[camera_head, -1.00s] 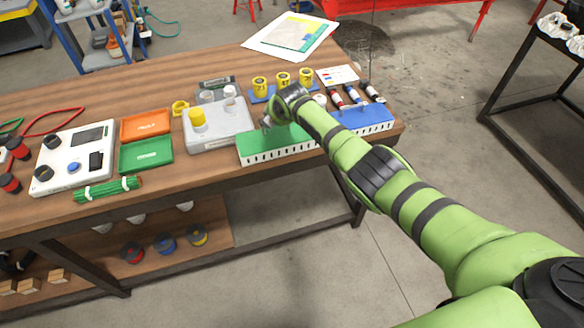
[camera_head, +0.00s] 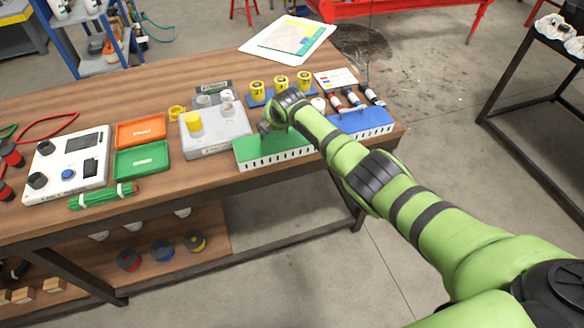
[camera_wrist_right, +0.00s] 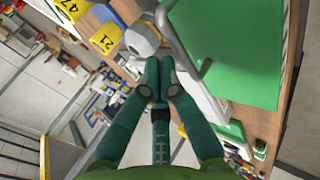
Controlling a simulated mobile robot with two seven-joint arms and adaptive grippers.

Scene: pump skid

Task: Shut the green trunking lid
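The green trunking (camera_head: 273,148) lies along the front edge of the bench, with a flat green top and a slotted white front side. In the right wrist view its green lid (camera_wrist_right: 245,50) fills the upper right, with a grey bar across its left part. I cannot tell whether the lid sits fully down. My right gripper (camera_head: 265,127) is over the back left of the green top, partly hidden by its own wrist. In the right wrist view its fingertips (camera_wrist_right: 160,68) are together, with nothing seen between them, beside the lid. My left gripper is out of view.
A blue trunking (camera_head: 362,124) adjoins on the right. A grey box with a yellow button (camera_head: 213,130) stands close on the left. Green and orange trays (camera_head: 141,159) lie farther left.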

